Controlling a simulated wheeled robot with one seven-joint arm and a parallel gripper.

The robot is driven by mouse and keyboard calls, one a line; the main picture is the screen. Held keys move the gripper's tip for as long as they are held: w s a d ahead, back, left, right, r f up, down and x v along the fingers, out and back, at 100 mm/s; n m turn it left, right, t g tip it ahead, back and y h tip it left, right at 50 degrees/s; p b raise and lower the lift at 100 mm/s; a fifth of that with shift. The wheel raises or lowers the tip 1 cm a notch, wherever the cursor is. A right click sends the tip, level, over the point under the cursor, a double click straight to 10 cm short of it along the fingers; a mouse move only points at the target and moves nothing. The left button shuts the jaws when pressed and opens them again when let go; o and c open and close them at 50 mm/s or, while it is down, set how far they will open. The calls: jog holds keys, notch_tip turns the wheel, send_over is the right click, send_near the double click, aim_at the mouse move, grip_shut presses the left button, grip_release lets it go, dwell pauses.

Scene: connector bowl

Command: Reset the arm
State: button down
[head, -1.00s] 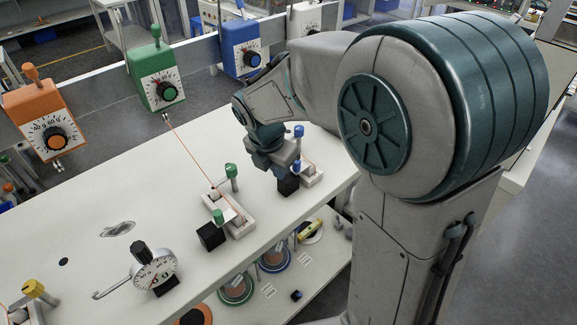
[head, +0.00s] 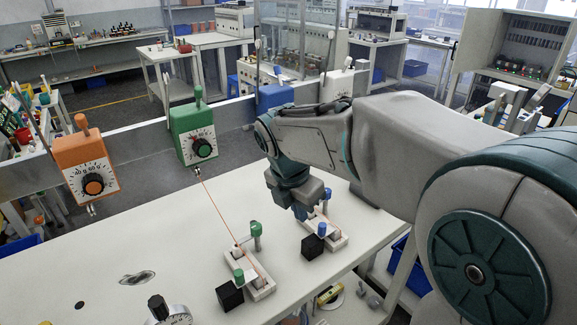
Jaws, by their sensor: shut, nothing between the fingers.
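My arm reaches from the right over the white table (head: 190,225). My gripper (head: 300,213) points down at the far right of the table, just by the white connector block with blue-capped posts (head: 338,241). It is shut and looks empty. Its fingertips are small and partly dark here, so I cannot tell whether they touch the block.
A similar block with green-capped posts (head: 262,287) stands left of it, with an orange line running up to the green dial box (head: 196,135). An orange dial box (head: 87,165) hangs further left. A blue box (head: 275,96) is mostly behind my arm. The table's left middle is clear.

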jog(key=s+d+f+m+y, duration=0.1)
jog(key=s+d+m, duration=0.3)
jog(key=m, duration=0.9)
jog(key=s+d+f+m+t+y, duration=0.1)
jog(key=s+d+f+m, duration=0.2)
jog(key=s+m, duration=0.8)
jog(key=shift+s+d+m, duration=0.15)
jog(key=shift+d+m, duration=0.55)
jog(key=shift+m, duration=0.6)
